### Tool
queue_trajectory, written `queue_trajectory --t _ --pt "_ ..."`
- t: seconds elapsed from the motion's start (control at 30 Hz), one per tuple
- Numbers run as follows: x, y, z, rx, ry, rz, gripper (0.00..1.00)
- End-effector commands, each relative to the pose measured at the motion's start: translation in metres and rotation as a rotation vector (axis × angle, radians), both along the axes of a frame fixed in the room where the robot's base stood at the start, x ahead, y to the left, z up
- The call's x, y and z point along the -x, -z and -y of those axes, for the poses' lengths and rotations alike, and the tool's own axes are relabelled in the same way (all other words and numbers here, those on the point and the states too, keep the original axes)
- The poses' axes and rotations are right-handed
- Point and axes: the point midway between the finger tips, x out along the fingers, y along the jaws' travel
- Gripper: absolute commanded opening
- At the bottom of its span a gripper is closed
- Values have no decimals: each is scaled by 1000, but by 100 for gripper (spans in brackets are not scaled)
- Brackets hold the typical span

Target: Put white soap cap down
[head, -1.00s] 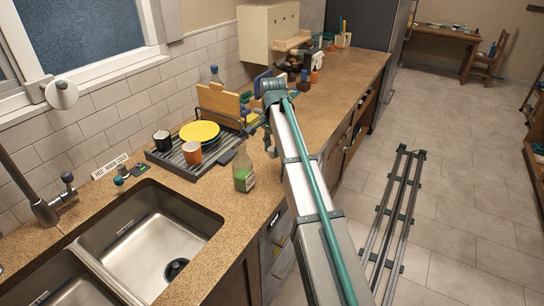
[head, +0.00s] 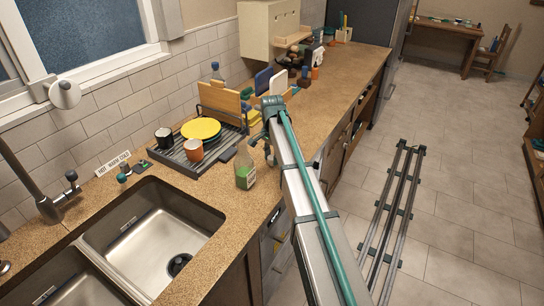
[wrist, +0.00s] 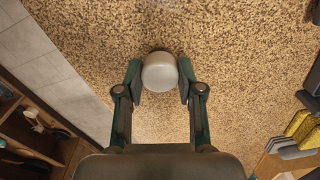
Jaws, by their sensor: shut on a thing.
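The white soap cap (wrist: 160,72) is a small round white piece between the fingertips of my gripper (wrist: 160,82) in the wrist view. The gripper is shut on it from both sides. Speckled brown countertop (wrist: 230,50) lies under the cap; I cannot tell how large the gap is. In the head view my gripper (head: 268,150) is partly hidden by my arm, just right of a clear bottle with green liquid (head: 245,172). The cap cannot be made out in the head view.
A dish rack (head: 178,159) with yellow plates (head: 201,129), a black cup (head: 163,138) and an orange cup (head: 194,151) stands left of my gripper. A double sink (head: 150,235) lies nearer. Yellow and grey sponges (wrist: 300,125) sit at right in the wrist view.

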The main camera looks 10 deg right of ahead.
Motion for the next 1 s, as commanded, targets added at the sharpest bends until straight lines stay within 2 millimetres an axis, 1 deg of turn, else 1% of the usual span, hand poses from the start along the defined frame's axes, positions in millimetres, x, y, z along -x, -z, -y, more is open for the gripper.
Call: queue_trajectory --t 0.17,0.2,0.33,0.6,0.77,0.87,0.97,1.0 --pt "0 3 0 0 0 0 22" --pt "0 3 0 0 0 0 40" --pt "0 3 0 0 0 0 62" --pt "0 3 0 0 0 0 62" --pt "0 -3 0 -1 0 1 62" --pt "-1 -13 0 1 0 3 62" --pt "-1 -28 0 0 0 4 62" --pt "-2 -36 0 0 0 4 62"
